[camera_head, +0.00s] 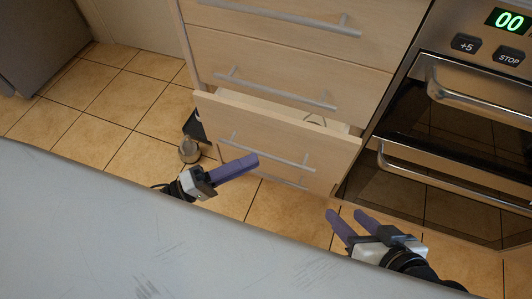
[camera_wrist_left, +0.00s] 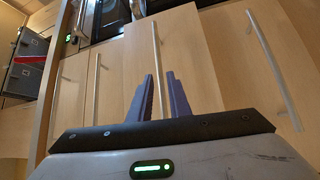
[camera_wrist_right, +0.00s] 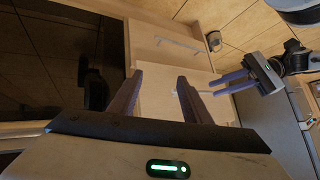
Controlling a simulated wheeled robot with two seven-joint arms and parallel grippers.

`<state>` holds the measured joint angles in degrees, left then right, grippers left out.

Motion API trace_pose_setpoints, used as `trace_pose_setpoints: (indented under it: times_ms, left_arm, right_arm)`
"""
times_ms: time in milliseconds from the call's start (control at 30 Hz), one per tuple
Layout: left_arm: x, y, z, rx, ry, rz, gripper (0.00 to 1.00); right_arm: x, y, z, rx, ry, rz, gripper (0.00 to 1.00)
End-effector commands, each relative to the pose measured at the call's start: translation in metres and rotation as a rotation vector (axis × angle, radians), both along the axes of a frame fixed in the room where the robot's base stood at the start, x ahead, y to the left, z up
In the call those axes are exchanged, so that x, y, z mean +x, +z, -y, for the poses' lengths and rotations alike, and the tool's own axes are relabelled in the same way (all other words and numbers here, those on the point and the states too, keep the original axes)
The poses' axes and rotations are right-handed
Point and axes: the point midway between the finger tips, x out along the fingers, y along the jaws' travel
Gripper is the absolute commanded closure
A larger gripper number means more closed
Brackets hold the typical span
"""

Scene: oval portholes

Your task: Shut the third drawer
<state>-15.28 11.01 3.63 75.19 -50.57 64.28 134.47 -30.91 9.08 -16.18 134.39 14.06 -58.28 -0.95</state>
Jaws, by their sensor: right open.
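The third drawer (camera_head: 240,120) from the top stands pulled out of the wooden cabinet, and its pale inside shows behind its front panel. Its long bar handle (camera_head: 265,155) runs across the front. My left gripper (camera_head: 256,161) is in front of this panel, with its purple fingertips close to the handle; I cannot tell whether they touch. In the left wrist view its fingers (camera_wrist_left: 161,80) are a little apart, with a bar handle in line between them. My right gripper (camera_head: 345,213) is open and empty, in front of and below the drawer's right end.
Closed drawers (camera_head: 300,70) with bar handles sit above the open one. An oven (camera_head: 460,130) with metal handles and a green display stands to the right. A small rounded object (camera_head: 189,151) is on the tiled floor to the left.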

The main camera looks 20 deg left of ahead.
Motion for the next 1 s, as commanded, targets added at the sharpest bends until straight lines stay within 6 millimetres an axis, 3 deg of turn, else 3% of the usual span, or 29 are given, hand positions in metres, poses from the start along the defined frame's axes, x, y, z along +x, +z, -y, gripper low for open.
trace_pose_setpoints:
  times_ms: [100, 333, 667, 800, 1000]
  left_arm:
    - [0.016, 0.002, 0.017, -0.002, 0.002, 0.004, 0.83]
    - [0.033, 0.006, 0.036, -0.001, 0.001, 0.002, 0.83]
    - [0.036, 0.008, 0.039, 0.002, 0.002, 0.001, 0.83]
    - [0.036, 0.008, 0.038, 0.0, 0.002, 0.001, 1.0]
    - [0.036, 0.007, 0.038, 0.0, 0.001, 0.001, 1.0]
  right_arm:
    - [0.001, 0.001, -0.003, 0.019, 0.0, 0.014, 0.56]
    - [0.003, 0.008, -0.007, 0.047, 0.0, 0.033, 0.56]
    - [0.003, 0.009, -0.008, 0.052, -0.001, 0.035, 0.56]
    - [0.003, 0.01, -0.008, 0.052, -0.001, 0.035, 0.56]
    - [0.003, 0.01, -0.008, 0.052, -0.001, 0.036, 0.56]
